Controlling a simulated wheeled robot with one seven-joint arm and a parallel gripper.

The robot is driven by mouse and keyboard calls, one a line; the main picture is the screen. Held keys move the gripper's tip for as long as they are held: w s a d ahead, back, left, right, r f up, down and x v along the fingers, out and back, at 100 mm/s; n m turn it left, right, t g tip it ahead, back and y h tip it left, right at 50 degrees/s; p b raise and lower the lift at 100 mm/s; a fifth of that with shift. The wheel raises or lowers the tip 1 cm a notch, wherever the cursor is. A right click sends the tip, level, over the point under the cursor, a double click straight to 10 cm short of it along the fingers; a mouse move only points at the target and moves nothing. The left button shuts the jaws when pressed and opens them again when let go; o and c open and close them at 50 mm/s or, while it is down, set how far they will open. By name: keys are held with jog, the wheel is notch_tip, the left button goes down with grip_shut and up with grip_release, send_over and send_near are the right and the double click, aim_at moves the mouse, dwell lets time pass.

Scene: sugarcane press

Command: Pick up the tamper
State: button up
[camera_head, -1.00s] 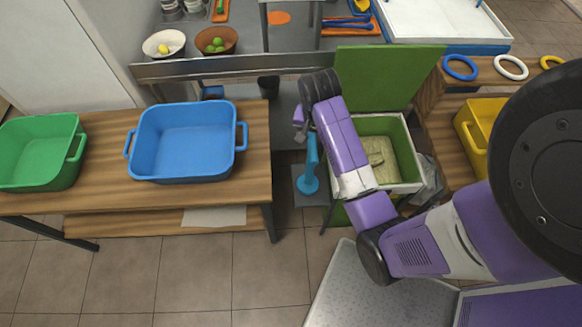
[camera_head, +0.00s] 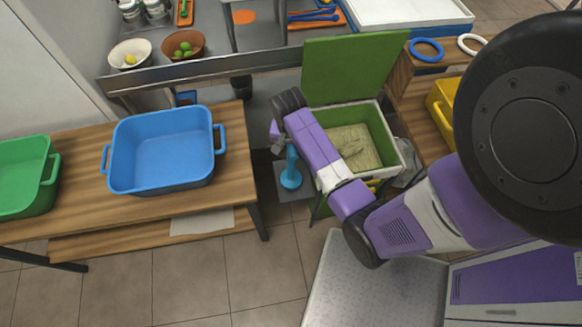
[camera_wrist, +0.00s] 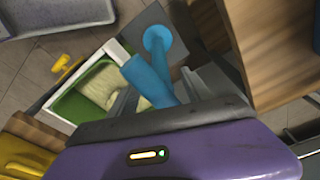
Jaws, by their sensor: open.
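The blue tamper (camera_head: 291,178) stands on a grey plate (camera_head: 279,193) on the floor side of the green bin, its round foot down. In the wrist view the tamper (camera_wrist: 150,79) shows its round foot, a stem and a thick crossbar handle close to the camera. My gripper (camera_head: 277,141) points down above the tamper in the head view, with the tamper's top partly hidden behind it. In the wrist view my gripper (camera_wrist: 158,96) is open, its grey fingers on either side of the handle. Whether a finger touches the handle cannot be told.
A green bin (camera_head: 395,150) with straw-coloured pulp and a raised green lid (camera_head: 352,65) stands right of the tamper. A wooden table (camera_head: 236,185) with a blue tub (camera_head: 163,180) and a green tub (camera_head: 25,185) stands left. A steel counter edge (camera_head: 170,78) lies behind.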

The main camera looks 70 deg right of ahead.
grip_shut()
jog(key=shift+r, duration=0.1)
